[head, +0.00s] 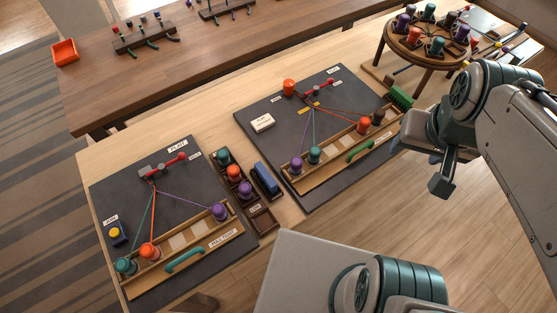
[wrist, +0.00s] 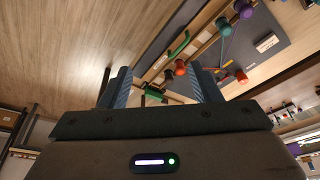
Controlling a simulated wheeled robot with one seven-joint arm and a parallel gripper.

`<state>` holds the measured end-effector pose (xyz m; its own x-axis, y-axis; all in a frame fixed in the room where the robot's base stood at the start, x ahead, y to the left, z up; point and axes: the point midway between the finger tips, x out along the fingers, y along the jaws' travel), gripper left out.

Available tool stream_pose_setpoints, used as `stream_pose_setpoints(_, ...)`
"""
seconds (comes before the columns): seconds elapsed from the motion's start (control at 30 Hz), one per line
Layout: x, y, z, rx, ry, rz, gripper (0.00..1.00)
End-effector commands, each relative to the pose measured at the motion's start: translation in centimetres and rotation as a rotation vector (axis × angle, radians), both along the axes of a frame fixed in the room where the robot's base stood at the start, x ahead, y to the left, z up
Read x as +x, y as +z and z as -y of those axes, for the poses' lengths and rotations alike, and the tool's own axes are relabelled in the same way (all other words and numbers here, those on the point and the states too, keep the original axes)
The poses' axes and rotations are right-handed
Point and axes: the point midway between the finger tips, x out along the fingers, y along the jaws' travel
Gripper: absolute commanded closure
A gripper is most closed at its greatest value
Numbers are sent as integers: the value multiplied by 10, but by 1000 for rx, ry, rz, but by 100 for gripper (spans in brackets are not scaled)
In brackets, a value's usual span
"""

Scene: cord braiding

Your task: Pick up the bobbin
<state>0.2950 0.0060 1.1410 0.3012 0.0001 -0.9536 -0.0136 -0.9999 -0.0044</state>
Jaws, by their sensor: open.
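Several bobbins stand in view, and the pictures do not tell which one is meant. On the left board are a teal bobbin (head: 125,266), an orange one (head: 150,252) and a purple one (head: 219,211). On the right board are a purple bobbin (head: 296,164), a teal one (head: 315,155), an orange one (head: 364,125) and a dark brown one (head: 378,117). A small rack between the boards holds an orange bobbin (head: 234,172) and others. My gripper (head: 441,186) is open and empty, right of the right board. Its fingers (wrist: 160,88) are spread in the wrist view.
A round stand (head: 424,52) with several bobbins is at the upper right. A green brush (head: 399,95) lies by the right board. Green handles (head: 184,259) front both trays. Cords stretch over both boards. An orange box (head: 65,51) sits on the back table.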

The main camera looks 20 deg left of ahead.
Motion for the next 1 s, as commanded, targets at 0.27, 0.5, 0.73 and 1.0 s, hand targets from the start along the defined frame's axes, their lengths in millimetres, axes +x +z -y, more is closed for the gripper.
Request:
stream_pose_setpoints(0.27, 49, -31, -64, 42, -133, -115, 43)
stream_pose_setpoints(0.5, 74, -79, -152, 63, -279, -220, 43)
stream_pose_setpoints(0.73, 73, -118, -212, 64, -387, -285, 43)
stream_pose_setpoints(1.0, 70, -145, -228, 63, -426, -304, 43)
